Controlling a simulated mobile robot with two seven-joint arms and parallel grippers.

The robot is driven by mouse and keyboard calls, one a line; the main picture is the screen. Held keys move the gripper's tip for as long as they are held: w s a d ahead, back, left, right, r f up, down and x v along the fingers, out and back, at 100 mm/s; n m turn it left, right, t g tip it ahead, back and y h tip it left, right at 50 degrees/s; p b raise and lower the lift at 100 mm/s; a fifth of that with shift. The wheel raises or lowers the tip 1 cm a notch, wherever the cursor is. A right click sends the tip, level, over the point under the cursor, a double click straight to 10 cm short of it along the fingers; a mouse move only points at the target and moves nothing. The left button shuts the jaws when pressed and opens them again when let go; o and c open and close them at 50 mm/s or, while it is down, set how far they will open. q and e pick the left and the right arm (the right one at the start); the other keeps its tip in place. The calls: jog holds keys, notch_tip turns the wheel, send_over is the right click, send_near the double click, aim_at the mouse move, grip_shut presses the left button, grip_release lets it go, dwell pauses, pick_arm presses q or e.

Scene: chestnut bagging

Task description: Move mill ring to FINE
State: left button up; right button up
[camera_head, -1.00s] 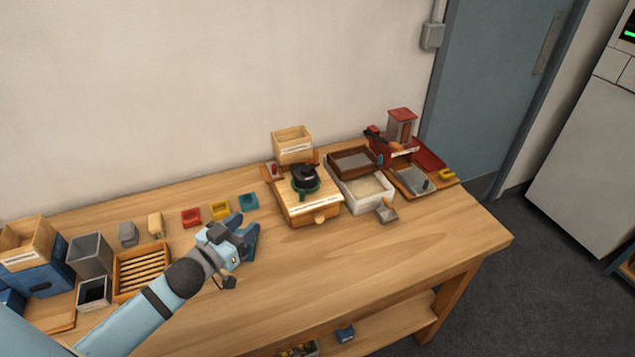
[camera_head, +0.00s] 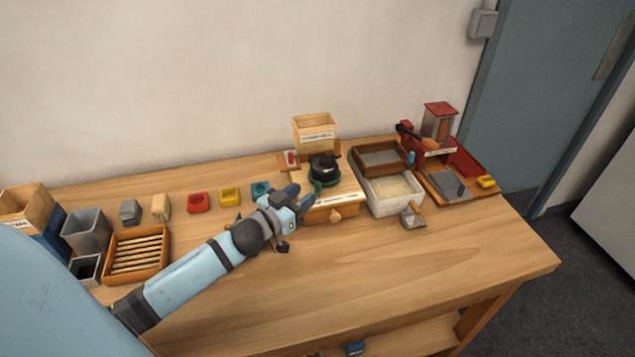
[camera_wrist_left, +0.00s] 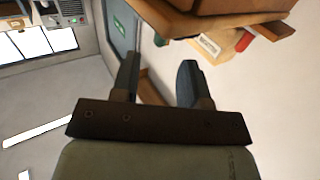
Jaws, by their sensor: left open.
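The mill (camera_head: 330,200) is a wooden box with a drawer knob, standing toward the back of the table. A black piece (camera_head: 323,165) with a green ring (camera_head: 322,183) sits on its top; the label on the mill's front edge is too small to read. My left gripper (camera_head: 303,196) is open and empty, close to the mill's left front side. In the left wrist view its two fingers (camera_wrist_left: 157,85) are apart with nothing between them. My right gripper is not seen.
A wooden hopper box (camera_head: 315,132) stands behind the mill. A white tray (camera_head: 393,205) and a red-topped device (camera_head: 440,125) are to its right. Small red (camera_head: 198,203), yellow (camera_head: 230,197) and teal blocks stand to the left. The front of the table (camera_head: 400,260) is clear.

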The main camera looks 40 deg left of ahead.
aim_at(317, 184)
pick_arm(q)
jog(key=w, duration=0.6)
jog(key=shift+d, duration=0.4)
jog(key=shift+c, duration=0.2)
grip_shut()
